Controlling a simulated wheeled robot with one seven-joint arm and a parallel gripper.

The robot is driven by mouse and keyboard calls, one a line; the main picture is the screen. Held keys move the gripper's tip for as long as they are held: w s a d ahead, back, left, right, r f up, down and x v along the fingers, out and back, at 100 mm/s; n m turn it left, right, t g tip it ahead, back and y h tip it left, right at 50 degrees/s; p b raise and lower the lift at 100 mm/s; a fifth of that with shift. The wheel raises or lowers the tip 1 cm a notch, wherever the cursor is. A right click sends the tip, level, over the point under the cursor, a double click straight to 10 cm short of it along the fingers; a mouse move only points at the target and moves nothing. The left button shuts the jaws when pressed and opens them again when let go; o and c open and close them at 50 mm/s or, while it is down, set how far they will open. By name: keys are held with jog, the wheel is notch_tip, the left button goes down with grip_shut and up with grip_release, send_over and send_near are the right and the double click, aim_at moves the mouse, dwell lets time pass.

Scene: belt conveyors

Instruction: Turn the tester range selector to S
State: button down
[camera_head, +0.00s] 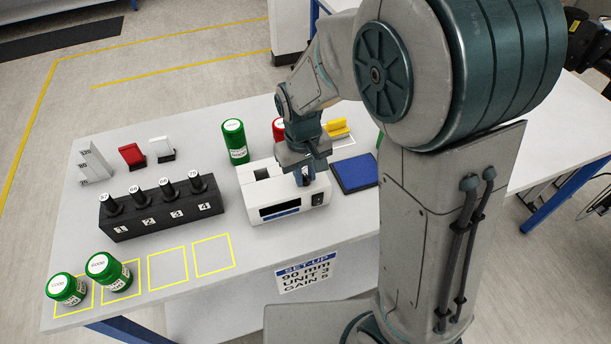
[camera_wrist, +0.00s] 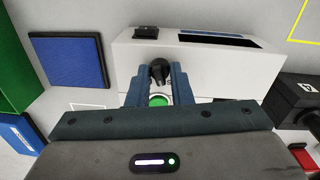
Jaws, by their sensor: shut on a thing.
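The tester (camera_head: 253,190) is a white box with a dark display, standing on the table in the head view. It also fills the upper middle of the wrist view (camera_wrist: 225,65). Its range selector (camera_wrist: 159,71) is a black knob, seen between my fingers in the wrist view. My gripper (camera_head: 304,180) points down onto the right part of the tester. In the wrist view my gripper (camera_wrist: 160,80) is shut on the selector. A green round thing (camera_wrist: 158,100) shows below the knob. The scale marks are mostly hidden by the fingers, so I cannot tell the setting.
A black rack (camera_head: 160,218) with several numbered black-handled pieces stands left of the tester. A green canister (camera_head: 235,142) stands behind it. A blue pad (camera_head: 354,173) lies to its right. Two green jars (camera_head: 108,273) stand front left. A set-up card (camera_head: 306,272) hangs at the front.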

jog(key=shift+n+b, duration=0.4)
jog(key=shift+n, duration=0.7)
jog(key=c, duration=1.3)
grip_release()
notch_tip(320, 180, up, 14)
jog(key=shift+s+a+b, duration=0.15)
jog(key=shift+a+b, duration=0.15)
jog(key=shift+b, duration=0.05)
